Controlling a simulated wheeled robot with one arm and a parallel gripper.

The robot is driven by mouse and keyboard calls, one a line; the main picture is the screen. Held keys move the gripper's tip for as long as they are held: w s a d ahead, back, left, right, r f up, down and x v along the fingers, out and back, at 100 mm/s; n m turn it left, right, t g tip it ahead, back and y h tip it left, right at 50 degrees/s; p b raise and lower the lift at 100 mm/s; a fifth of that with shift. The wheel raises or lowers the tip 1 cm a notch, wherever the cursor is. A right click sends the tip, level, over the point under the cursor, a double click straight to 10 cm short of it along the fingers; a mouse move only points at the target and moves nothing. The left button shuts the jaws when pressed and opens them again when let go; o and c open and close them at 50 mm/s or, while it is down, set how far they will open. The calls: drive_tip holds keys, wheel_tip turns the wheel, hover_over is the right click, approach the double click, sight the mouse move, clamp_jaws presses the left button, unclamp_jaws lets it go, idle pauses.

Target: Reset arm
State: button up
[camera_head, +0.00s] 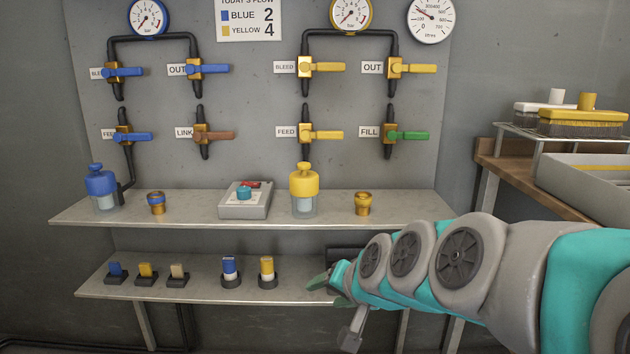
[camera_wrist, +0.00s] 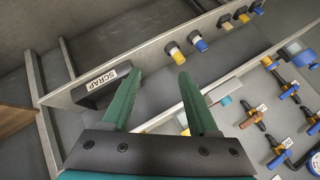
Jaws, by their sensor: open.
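My arm reaches in from the right in the head view, and my gripper (camera_head: 335,292) is at the right end of the lower shelf. In the wrist view my gripper (camera_wrist: 153,92) shows two green fingers spread apart with nothing between them. In the head view this dark bin (camera_head: 346,252) is mostly hidden behind my arm.
The lower shelf (camera_head: 205,287) holds several small blue, yellow and tan items. The upper shelf (camera_head: 335,212) holds a blue-topped bottle (camera_head: 100,188), a yellow-topped bottle (camera_head: 304,190), brass fittings and a grey box (camera_head: 245,200). Valves line the wall panel. A workbench (camera_head: 535,180) stands right.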

drive_tip(key=s+d+f+n+g+h, duration=0.1)
drive_tip(key=s+d+f+g, duration=0.2)
drive_tip(key=s, duration=0.6)
drive_tip(key=s+d+f+n+g+h, duration=0.1)
drive_tip(key=s+d+f+g+h, duration=0.1)
drive_tip(key=s+d+f, duration=0.3)
drive_tip(key=s+d+f+n+g+h, duration=0.1)
drive_tip(key=s+d+f+g, duration=0.3)
drive_tip(key=s, duration=1)
drive_tip(key=shift+d+n+g+h, duration=0.3)
drive_tip(key=shift+d+n+g, duration=0.1)
drive_tip(key=shift+g, duration=0.1)
drive_tip(key=shift+s+a+f, duration=0.1)
drive_tip(key=shift+c, duration=0.8)
